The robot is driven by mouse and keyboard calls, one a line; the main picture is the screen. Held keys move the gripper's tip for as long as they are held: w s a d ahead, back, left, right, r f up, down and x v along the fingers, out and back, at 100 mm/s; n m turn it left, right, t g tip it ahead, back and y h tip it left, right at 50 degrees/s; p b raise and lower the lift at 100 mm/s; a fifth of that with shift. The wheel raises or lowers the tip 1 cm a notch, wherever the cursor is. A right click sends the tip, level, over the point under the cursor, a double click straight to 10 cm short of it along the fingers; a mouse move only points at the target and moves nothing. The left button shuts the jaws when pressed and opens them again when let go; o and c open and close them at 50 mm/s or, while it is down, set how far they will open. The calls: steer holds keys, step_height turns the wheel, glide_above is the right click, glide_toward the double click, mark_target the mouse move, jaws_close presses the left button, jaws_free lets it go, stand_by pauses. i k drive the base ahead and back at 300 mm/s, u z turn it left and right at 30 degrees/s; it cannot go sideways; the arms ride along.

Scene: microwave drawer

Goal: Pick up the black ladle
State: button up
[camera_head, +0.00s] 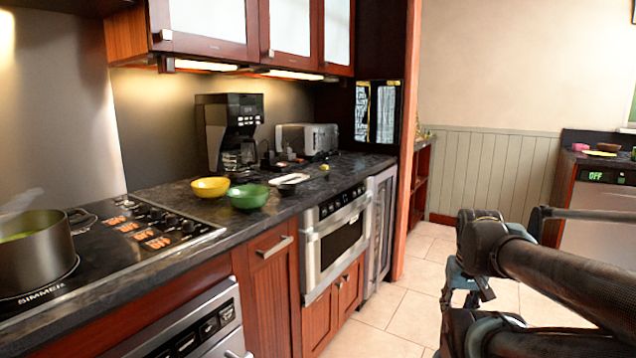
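I cannot clearly make out a black ladle. A small dark and pale item (291,179) lies on the counter just right of the green bowl (248,196); it is too small to tell what it is. My black arm reaches in from the right edge, over the floor and apart from the counter. The fingers of my gripper do not show.
The dark counter (333,178) holds a yellow bowl (210,187), a coffee maker (229,134) and a toaster (307,139). A pot (38,254) stands on the cooktop (150,228) at left. Upper cabinets (205,25) hang above. Tiled floor (413,293) is open in the middle.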

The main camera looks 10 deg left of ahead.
mark_target(285, 189)
steer(key=u, duration=0.25)
steer(key=i, duration=0.85)
steer(key=u, duration=0.35)
